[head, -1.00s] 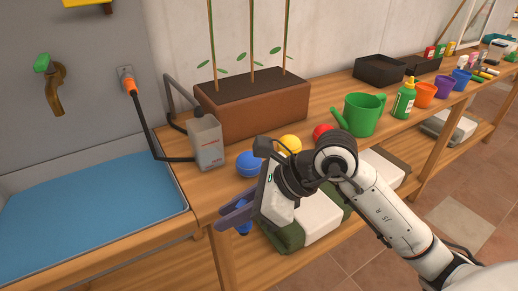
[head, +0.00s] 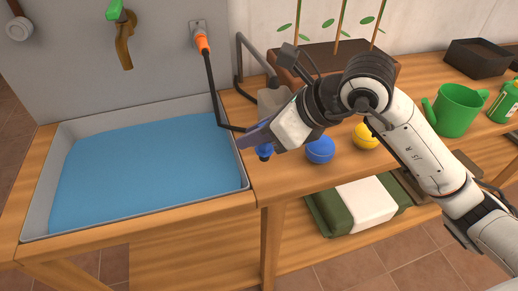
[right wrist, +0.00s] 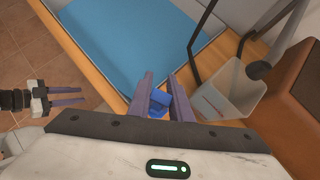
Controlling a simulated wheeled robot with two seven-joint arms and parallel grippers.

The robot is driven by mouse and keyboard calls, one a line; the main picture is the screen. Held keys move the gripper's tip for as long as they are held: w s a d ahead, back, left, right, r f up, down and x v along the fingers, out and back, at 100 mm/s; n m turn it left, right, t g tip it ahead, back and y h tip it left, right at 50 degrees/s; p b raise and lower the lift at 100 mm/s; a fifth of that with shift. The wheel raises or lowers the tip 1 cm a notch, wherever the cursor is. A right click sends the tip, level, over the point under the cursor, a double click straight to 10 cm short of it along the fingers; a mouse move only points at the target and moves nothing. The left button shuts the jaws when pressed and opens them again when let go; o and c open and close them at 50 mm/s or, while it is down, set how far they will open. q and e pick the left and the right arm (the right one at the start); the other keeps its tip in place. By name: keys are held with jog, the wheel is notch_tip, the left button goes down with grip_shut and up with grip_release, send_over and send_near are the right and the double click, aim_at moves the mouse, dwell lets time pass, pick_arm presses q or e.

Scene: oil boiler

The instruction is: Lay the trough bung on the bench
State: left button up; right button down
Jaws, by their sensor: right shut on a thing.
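The trough bung (head: 264,152) is a small blue piece held in my right gripper (head: 246,140). In the head view it shows just under the purple fingers, over the wooden bench (head: 290,178) beside the trough's right rim. I cannot tell whether it touches the bench top. In the right wrist view the bung (right wrist: 158,103) sits between the two fingers of my right gripper (right wrist: 161,78), partly hidden. My left gripper (right wrist: 84,95) shows only in the right wrist view, at the left, with its fingers apart and empty, over the tiled floor.
The trough (head: 50,150) of blue water lies left of the bench top. A blue ball (head: 320,149) and a yellow ball (head: 366,136) sit right of the bung. A grey box (head: 272,100) and a planter (head: 310,62) stand behind. A green watering can (head: 455,110) stands further right.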

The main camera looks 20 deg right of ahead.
jog(key=shift+f, duration=2.3)
jog(key=shift+f+b, duration=0.2)
jog(key=shift+b, duration=0.15)
jog(key=c, duration=1.6)
grip_release()
jog(key=shift+r, duration=0.25)
jog(key=shift+s+d+r, duration=0.1)
jog(key=shift+d+r, duration=0.1)
jog(key=v, duration=1.1)
jog(key=shift+s+r, duration=0.15)
